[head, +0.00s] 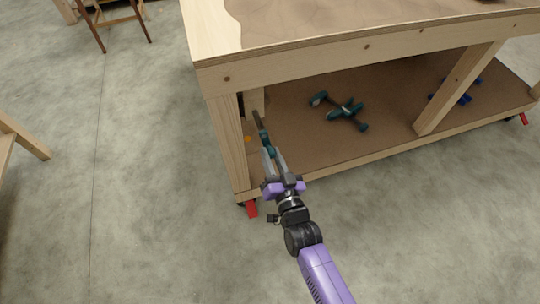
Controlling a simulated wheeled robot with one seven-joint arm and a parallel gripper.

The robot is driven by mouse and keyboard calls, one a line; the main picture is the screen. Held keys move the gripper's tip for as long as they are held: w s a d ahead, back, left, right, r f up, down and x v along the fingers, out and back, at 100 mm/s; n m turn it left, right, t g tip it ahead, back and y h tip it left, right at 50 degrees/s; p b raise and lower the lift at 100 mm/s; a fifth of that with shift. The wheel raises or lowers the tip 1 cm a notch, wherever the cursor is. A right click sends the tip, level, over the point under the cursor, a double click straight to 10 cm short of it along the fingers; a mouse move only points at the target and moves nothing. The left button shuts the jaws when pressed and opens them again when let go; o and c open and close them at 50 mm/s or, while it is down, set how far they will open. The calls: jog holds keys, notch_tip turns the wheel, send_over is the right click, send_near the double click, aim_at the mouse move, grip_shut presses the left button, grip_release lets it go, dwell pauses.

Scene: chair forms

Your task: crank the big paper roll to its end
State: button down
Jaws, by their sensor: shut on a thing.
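My gripper (269,152) reaches in at the front left of the workbench, beside its left legs. It is shut on a teal part (265,137) with a dark bar (257,119) running up from it. Whether this is a crank handle or a clamp I cannot tell. A brown sheet, perhaps paper, (330,20) covers much of the bench top and has a wavy left edge. No paper roll can be made out in this view.
The wooden workbench (310,67) has a lower shelf (385,130) with teal clamps (345,110) and blue tools (463,91). A red caster lever (251,209) sticks out at the front left leg. A chair (113,20) stands at the back left.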

dwell(0.3)
jog(key=c, duration=1.2)
grip_release()
jog(key=shift+p+v, duration=0.4)
jog(key=shift+v, duration=3.55)
